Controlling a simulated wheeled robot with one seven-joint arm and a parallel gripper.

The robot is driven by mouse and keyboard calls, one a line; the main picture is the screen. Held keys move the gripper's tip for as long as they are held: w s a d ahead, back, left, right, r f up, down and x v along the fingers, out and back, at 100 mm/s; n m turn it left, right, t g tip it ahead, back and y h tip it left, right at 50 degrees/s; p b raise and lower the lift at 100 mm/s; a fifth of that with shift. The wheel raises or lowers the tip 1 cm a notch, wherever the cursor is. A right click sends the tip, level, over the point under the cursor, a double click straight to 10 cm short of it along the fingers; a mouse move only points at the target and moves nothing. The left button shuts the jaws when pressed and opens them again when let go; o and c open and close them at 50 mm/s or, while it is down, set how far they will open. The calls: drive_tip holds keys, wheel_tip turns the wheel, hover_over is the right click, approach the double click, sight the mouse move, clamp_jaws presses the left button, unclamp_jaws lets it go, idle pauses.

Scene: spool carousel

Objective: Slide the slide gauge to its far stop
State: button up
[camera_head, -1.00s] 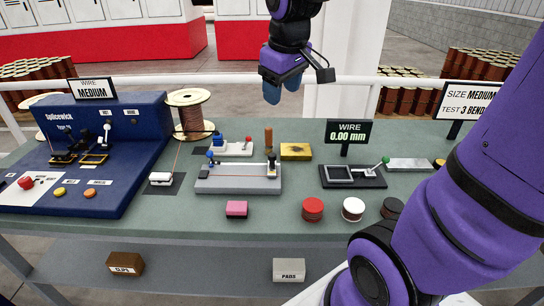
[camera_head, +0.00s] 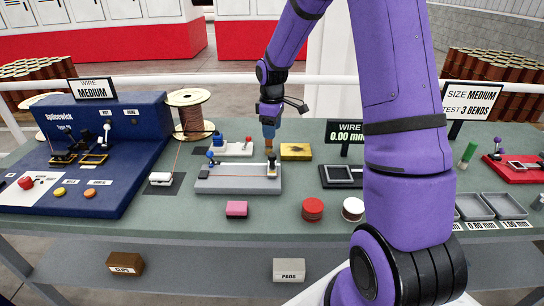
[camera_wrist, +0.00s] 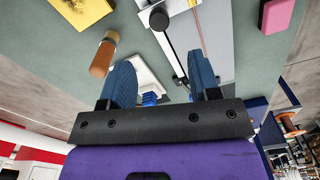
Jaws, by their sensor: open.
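No label marks the slide gauge. The likeliest piece is the long grey block (camera_head: 238,185) at mid-bench, with a black-knobbed upright (camera_head: 272,169) at its right end and a blue-knobbed lever at its left. In the wrist view the upright's black knob (camera_wrist: 158,18) and rod show in front of the fingers, over the grey block (camera_wrist: 228,45). My gripper (camera_head: 269,132) is open and empty, above the bench behind the block's right end. It also shows in the wrist view (camera_wrist: 162,80). A brown peg (camera_wrist: 103,53) stands outside the fingers, near the left one.
A yellow block (camera_head: 296,152) lies right of my gripper, and a small white fixture (camera_head: 233,149) lies left. A pink block (camera_head: 237,209) and red puck (camera_head: 312,208) are in front. My arm partly hides the 0.00 mm display (camera_head: 346,132) and its device (camera_head: 340,176).

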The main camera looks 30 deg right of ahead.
sight(272, 155)
wheel_tip(272, 155, down, 11)
drive_tip(key=shift+w+f, duration=0.1)
idle(0.5)
